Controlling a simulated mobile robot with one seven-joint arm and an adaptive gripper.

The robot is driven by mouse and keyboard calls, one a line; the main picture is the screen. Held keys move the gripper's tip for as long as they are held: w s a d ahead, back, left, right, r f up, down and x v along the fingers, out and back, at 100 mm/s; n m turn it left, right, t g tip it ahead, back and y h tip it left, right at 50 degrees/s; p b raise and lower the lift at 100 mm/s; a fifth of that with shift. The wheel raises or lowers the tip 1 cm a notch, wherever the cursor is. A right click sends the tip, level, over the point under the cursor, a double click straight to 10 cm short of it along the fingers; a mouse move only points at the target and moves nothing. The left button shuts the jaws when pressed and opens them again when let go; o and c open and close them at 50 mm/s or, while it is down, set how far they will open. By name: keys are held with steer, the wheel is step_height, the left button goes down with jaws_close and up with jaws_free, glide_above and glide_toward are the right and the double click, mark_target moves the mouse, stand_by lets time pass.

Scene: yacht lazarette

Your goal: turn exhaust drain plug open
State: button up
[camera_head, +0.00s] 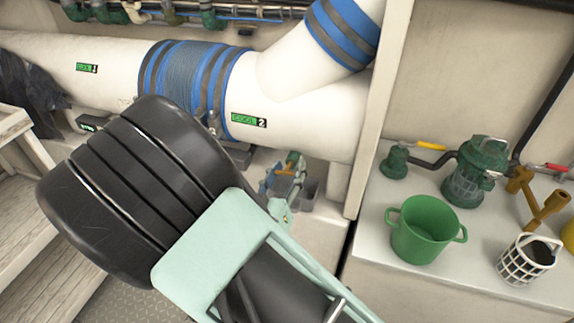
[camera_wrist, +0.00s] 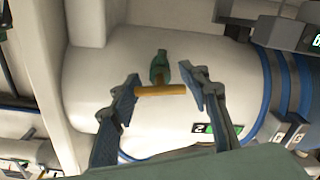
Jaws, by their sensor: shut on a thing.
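The exhaust drain plug shows in the wrist view as a green fitting (camera_wrist: 160,66) with a brass-coloured crossbar handle (camera_wrist: 165,90) on the underside of a white exhaust pipe (camera_wrist: 100,75). The plug is small and mostly hidden there by my fingers and arm.
A cream upright panel edge (camera_head: 378,110) stands right of the gripper. Beyond it, a white ledge (camera_head: 365,270) holds a green bucket (camera_head: 422,230), a white basket (camera_head: 526,258) and a green strainer (camera_head: 475,172). Wooden steps (camera_head: 25,185) are at left. Blue hose bands (camera_head: 190,80) wrap the pipe.

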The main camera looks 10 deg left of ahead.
steer(key=n+p, duration=0.3)
steer(key=n, duration=0.1)
steer(key=n+p, duration=0.2)
steer(key=shift+w+d+r+p, duration=0.1)
steer(key=shift+d+r+p, duration=0.2)
steer(key=shift+r, duration=0.1)
steer(key=n+p, duration=0.4)
steer(key=n, duration=0.2)
steer(key=shift+a+r+n, duration=0.1)
steer(key=shift+r+n, duration=0.05)
steer(key=shift+n, duration=0.15)
steer(key=n+p, duration=0.2)
steer(key=n, duration=0.4)
steer(key=shift+a+p, duration=0.2)
steer(key=shift+p, duration=0.1)
steer(key=n+p, duration=0.1)
steer(key=n, duration=0.3)
steer(key=shift+w+a, duration=0.1)
steer(key=shift+a, duration=0.05)
steer(key=shift+c, duration=0.2)
steer(key=shift+a+f+n, duration=0.1)
steer(key=shift+f+n, duration=0.1)
steer(key=shift+n, duration=1.1)
steer(key=shift+a, duration=0.15)
steer(key=o, duration=1)
steer(key=shift+s, duration=0.2)
steer(key=shift+f, duration=0.1)
